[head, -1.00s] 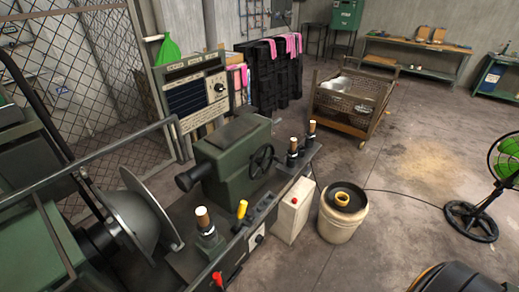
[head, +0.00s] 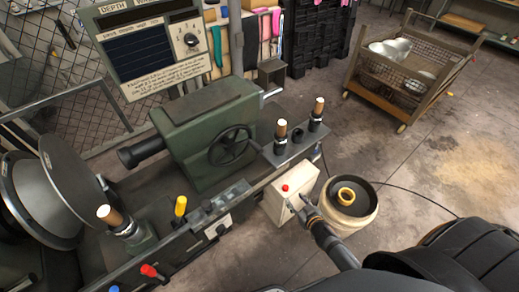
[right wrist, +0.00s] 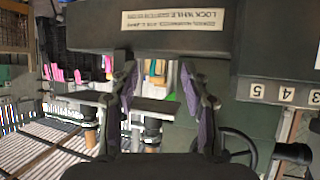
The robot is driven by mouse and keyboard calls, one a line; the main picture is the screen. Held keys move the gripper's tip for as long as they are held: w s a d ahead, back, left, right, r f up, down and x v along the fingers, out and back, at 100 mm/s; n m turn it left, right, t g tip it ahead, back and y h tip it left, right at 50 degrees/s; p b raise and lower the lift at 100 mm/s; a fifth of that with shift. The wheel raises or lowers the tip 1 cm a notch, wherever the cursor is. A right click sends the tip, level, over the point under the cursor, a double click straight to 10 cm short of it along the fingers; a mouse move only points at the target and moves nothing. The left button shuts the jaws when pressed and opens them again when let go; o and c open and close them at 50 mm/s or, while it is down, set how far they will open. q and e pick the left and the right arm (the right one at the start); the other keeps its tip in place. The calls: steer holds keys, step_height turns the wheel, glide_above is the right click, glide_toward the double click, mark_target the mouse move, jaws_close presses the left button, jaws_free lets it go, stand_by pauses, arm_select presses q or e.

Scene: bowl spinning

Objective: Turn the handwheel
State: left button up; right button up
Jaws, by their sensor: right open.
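The dark handwheel (head: 231,146) is a spoked wheel on the near right face of the green machine housing (head: 190,125). It also shows in part at the lower right of the right wrist view (right wrist: 237,147). My right gripper (head: 304,203) is in front of the white box, below and to the right of the handwheel and apart from it. In the right wrist view its two fingers (right wrist: 158,85) are spread with nothing held between them. My left gripper is not in view.
A white box (head: 293,194) with a red button and a bucket (head: 350,206) stand close by my right gripper. Wooden-topped levers (head: 281,132) rise right of the handwheel. A yellow-handled lever (head: 180,206) stands at the front. A cart (head: 410,75) is farther back on open floor.

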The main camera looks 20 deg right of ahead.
steer(key=w+a+r+n+t+y, duration=0.1)
steer(key=w+a+r+t+y, duration=0.2)
steer(key=r, duration=0.6)
steer(key=n+t+y+b, duration=0.1)
steer(key=n+t+y, duration=0.1)
steer(key=y, duration=0.1)
glide_toward(256, 147)
steer(key=x, duration=0.3)
steer(key=p+x, duration=0.1)
steer(key=x, duration=0.2)
steer(key=f+x, duration=0.1)
steer(key=x, duration=0.2)
steer(key=shift+w+d, duration=0.15)
steer(key=shift+w, duration=0.3)
steer(key=shift+w+a, duration=0.2)
steer(key=shift+w, duration=0.3)
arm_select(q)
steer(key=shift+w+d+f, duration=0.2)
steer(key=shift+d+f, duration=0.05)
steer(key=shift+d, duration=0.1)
arm_select(e)
jaws_close()
